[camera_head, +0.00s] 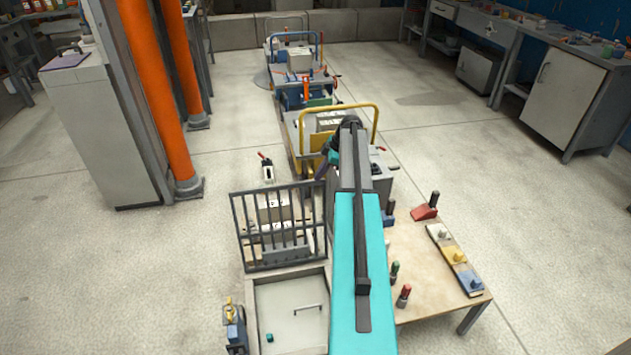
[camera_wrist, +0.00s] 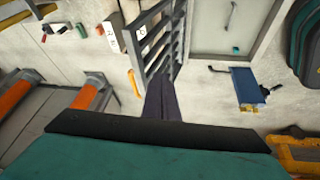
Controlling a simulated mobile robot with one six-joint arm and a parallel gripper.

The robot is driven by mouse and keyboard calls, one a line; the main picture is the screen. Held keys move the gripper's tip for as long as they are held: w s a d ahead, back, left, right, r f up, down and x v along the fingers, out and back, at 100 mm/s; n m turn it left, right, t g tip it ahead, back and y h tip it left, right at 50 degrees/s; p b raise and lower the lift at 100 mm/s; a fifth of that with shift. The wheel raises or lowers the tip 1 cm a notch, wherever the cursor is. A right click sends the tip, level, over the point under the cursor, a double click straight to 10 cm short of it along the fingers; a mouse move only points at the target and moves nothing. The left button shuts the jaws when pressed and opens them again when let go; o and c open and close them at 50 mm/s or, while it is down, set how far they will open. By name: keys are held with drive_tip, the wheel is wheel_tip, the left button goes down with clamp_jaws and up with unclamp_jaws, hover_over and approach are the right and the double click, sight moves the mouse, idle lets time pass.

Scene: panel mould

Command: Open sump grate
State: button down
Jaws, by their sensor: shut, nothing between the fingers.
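The sump grate (camera_head: 283,229) is a dark barred frame. It stands upright at the far edge of the sump (camera_head: 262,318), leaving the pit uncovered. The shallow pit holds a small bar handle and a small teal cube. My gripper (camera_head: 322,170) shows as dark fingers beyond the grate, partly hidden by my teal arm. In the wrist view the fingers (camera_wrist: 165,80) are together and empty. There they overlap the lower end of the grate (camera_wrist: 182,35) in the picture; contact cannot be told. The sump (camera_wrist: 250,55) lies to the upper right.
A wooden table (camera_head: 430,270) with colored blocks and pegs stands right of the sump. A blue device (camera_head: 234,330) stands at its left. Pale boxes (camera_head: 272,212) lie behind the grate, and a cart with a yellow rail (camera_head: 345,106) stands beyond. Open floor lies left.

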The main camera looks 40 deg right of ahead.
drive_tip(key=shift+v, duration=2.05)
drive_tip(key=shift+a, duration=0.1)
drive_tip(key=s+a+f+m+g, duration=0.25)
drive_tip(key=a+f, duration=0.55)
drive_tip(key=a, duration=0.4)
drive_tip(key=s+a+f+m+g, duration=0.1)
drive_tip(key=s+a+f, duration=0.2)
drive_tip(key=a+f, duration=0.7)
drive_tip(key=s+a+f+m+g, duration=0.25)
drive_tip(key=a+f, duration=0.35)
drive_tip(key=a, duration=0.7)
drive_tip(key=s+a+f+m+g+h, duration=0.1)
drive_tip(key=s+a+f, duration=0.2)
drive_tip(key=s+a, duration=0.3)
drive_tip(key=s+a+f+m+g+h+p, duration=0.1)
drive_tip(key=s+a+f, duration=0.2)
drive_tip(key=s, duration=1)
drive_tip(key=s+a+f+m+g, duration=0.1)
drive_tip(key=s+a+f, duration=0.2)
drive_tip(key=s+a, duration=0.6)
drive_tip(key=shift+s+a+f+m+h+p, duration=0.15)
drive_tip(key=shift+a+m+h+p, duration=0.15)
drive_tip(key=shift+a+m+h, duration=0.1)
